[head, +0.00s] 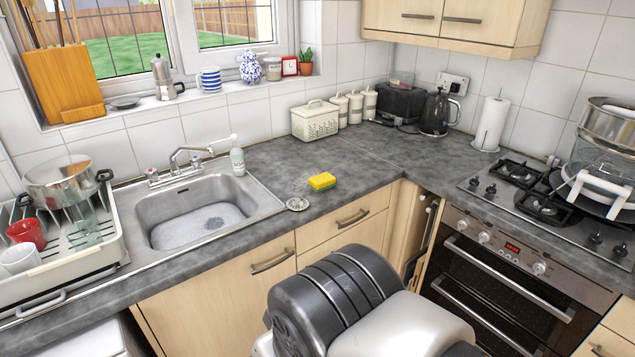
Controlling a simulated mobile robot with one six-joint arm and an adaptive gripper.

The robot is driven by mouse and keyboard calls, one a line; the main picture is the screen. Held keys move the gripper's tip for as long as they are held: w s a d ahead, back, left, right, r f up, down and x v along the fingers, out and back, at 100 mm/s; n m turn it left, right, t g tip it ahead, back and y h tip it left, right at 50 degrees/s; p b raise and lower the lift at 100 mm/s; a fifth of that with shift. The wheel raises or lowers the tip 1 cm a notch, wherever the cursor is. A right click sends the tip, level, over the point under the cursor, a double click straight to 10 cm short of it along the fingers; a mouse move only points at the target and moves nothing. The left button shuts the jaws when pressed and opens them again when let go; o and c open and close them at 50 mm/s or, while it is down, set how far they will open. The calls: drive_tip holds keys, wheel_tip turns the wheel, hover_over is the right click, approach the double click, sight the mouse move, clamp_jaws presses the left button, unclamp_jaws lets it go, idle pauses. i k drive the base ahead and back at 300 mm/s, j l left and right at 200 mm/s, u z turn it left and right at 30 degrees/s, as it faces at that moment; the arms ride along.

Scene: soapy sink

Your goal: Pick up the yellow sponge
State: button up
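The yellow sponge (321,181) lies flat on the grey worktop (330,158), right of the sink, near the front edge. It has a bright yellow top and looks dry and free on all sides. My arm shows at the bottom centre as rounded dark grey and white links, in front of the drawers and below the worktop edge. My gripper is not visible in the head view, so its place and state are hidden.
A bread bin (315,120) stands against the wall. Worktop around the sponge is mostly clear.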

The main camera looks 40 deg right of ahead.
sight(321, 181)
drive_tip(key=l+u, duration=0.25)
drive_tip(key=l, duration=0.3)
drive_tip(key=l+u, duration=0.25)
drive_tip(key=l, duration=0.25)
drive_tip(key=i+l+z, duration=0.35)
drive_tip(key=l, duration=0.25)
drive_tip(key=i+l+z, duration=0.35)
drive_tip(key=i+l, duration=0.15)
drive_tip(key=i+l+z, duration=0.35)
drive_tip(key=i+l, duration=0.05)
drive_tip(key=i, duration=0.1)
